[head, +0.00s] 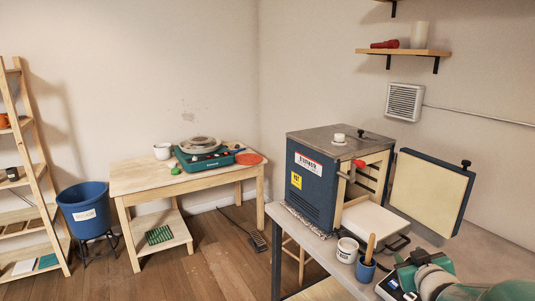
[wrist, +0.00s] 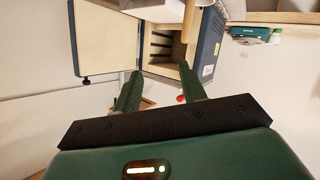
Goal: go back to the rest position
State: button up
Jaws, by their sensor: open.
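My gripper (wrist: 160,86) is open in the wrist view, its two green fingers apart with nothing between them. Beyond the fingers is the open kiln (wrist: 163,46), its grooved pale inside showing. In the head view the blue kiln (head: 318,180) stands on the grey bench (head: 310,240), its door (head: 428,190) swung open to the right. Green parts of my arm show at the bottom right of the head view. I cannot make out my fingertips there.
A pale slab (head: 374,219) lies before the kiln. A white mug (head: 347,250) and a blue cup (head: 365,272) holding a wooden tool stand near it. A wooden table (head: 140,180) with a pottery wheel (head: 205,155) stands left. Wooden floor lies between table and bench.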

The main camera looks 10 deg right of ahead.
jog(key=s+a+g+y, duration=0.1)
jog(key=s+a+g, duration=0.1)
jog(key=s+a, duration=0.3)
jog(key=s+a+r+g+y, duration=0.1)
jog(key=s+a, duration=0.4)
jog(key=a, duration=0.9)
jog(key=s+a+g+y, duration=0.3)
jog(key=s+a+g, duration=0.2)
jog(key=a, duration=0.4)
jog(key=shift+s+a+r, duration=0.15)
jog(key=shift+a+r, duration=0.2)
jog(key=shift+a, duration=0.05)
jog(key=shift+c, duration=0.5)
jog(key=shift+d, duration=0.25)
